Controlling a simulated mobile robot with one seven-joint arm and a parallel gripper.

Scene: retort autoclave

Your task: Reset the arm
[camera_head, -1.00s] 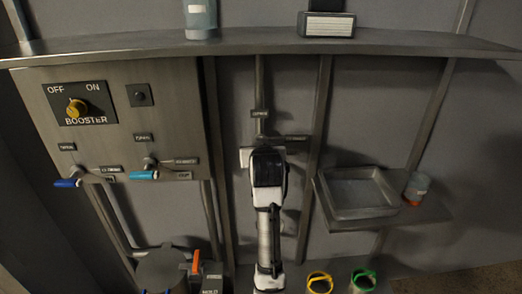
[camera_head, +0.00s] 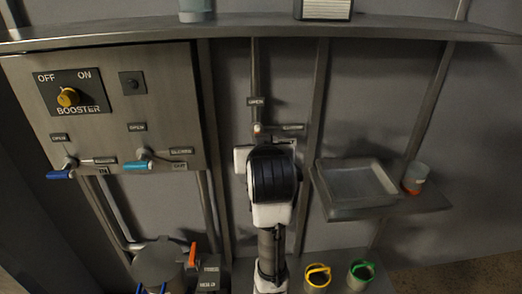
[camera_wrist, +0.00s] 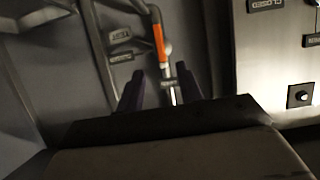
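My arm (camera_head: 270,185) stands upright in the middle of the head view, in front of the wall pipes. Its end is not visible there. In the wrist view, the two dark fingers of my gripper (camera_wrist: 160,88) are spread with a gap between them, and I see nothing held. An orange-sleeved lever (camera_wrist: 158,42) shows beyond the gap; whether it touches the fingers I cannot tell.
A valve panel (camera_head: 110,75) with a yellow booster knob (camera_head: 68,97) and two blue-handled levers is at left. A long shelf (camera_head: 250,28) runs overhead. A metal tray (camera_head: 355,185) and small jar (camera_head: 414,178) sit at right. A round-lidded vessel (camera_head: 158,262) is low left.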

